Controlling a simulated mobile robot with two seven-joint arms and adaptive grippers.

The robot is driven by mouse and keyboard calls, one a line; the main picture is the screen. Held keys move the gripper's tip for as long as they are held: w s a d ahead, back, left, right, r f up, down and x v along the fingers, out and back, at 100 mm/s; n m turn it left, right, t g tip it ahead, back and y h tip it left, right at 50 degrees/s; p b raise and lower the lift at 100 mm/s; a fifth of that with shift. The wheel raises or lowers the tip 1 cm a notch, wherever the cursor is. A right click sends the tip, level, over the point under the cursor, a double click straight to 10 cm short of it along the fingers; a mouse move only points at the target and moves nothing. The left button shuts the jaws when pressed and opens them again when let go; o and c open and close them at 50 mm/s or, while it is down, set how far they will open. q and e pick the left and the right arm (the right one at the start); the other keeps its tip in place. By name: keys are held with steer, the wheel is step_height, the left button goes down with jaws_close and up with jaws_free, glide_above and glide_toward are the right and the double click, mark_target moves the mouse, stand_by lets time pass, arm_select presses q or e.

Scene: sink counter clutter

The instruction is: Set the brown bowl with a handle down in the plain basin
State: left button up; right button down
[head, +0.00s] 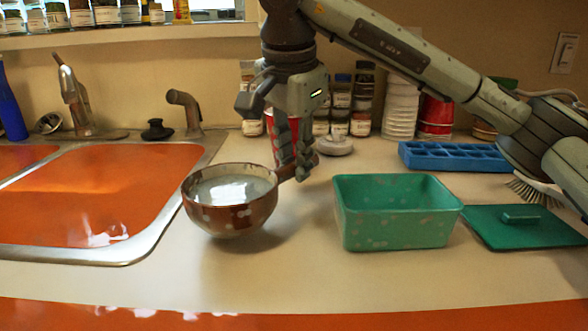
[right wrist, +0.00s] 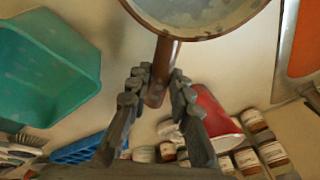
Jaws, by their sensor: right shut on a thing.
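The brown bowl (head: 230,215) has a pale inside and a short brown handle. It is upright at the counter's middle, right of the sink; I cannot tell whether its base touches the counter. My right gripper (head: 293,170) points down and is shut on the handle. In the right wrist view the handle (right wrist: 160,72) sits between the fingers, with the bowl (right wrist: 190,12) at the top edge. The sink's large orange-lined basin (head: 100,190) with a metal rim lies left of the bowl. My left gripper is not in view.
A green rectangular tub (head: 395,235) stands close on the right, with a green lid (head: 525,228) beside it. A blue ice tray (head: 455,157), a brush and several jars are behind. The faucet (head: 75,95) rises behind the sink. The front counter is clear.

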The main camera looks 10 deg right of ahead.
steer(key=shift+f, duration=0.95)
steer(key=c, duration=1.4)
jaws_free()
steer(key=shift+o, duration=0.2)
